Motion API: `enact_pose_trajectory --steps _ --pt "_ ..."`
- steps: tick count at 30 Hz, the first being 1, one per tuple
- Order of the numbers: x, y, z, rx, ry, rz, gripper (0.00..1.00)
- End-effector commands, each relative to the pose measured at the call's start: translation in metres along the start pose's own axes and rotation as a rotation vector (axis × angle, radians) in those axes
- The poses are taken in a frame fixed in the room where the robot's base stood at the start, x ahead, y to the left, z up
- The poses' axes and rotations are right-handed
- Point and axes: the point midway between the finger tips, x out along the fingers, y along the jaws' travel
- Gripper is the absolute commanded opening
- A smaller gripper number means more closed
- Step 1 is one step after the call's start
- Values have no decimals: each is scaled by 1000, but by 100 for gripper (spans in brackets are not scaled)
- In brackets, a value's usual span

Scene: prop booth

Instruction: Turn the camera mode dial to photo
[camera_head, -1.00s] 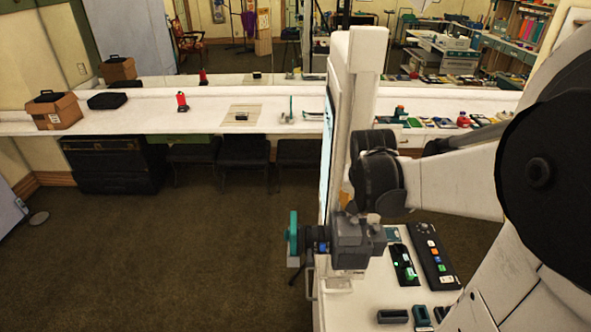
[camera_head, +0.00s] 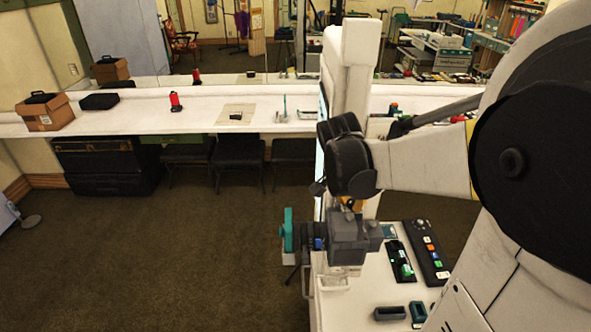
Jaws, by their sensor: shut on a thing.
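My gripper (camera_head: 347,204) comes down on the top of the camera from above. Its dark wrist sits just over the camera body. The fingers are small and partly hidden, and they are closed at the camera's top, where the mode dial is. The dial's markings and its present setting are too small to read.
A tall white panel (camera_head: 350,75) rises behind the camera. On the white table (camera_head: 385,290) to the right lie a black control strip (camera_head: 428,255), a black tray with green pieces (camera_head: 400,262) and small dark blocks (camera_head: 389,313). Open floor lies left.

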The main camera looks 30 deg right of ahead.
Motion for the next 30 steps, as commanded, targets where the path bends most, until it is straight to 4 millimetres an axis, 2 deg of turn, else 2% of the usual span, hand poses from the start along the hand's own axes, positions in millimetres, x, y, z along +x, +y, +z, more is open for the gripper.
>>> enact_pose_trajectory --steps 9,10,12,23,26,30 --pt "0 0 1 1 -2 1 0" --pt "0 0 1 1 -2 1 25" --pt "0 0 1 0 -1 1 44" --pt "-4 0 0 0 -1 0 44" --pt "-16 0 0 -1 -1 0 44" --pt "-46 0 1 -2 -1 -1 44"
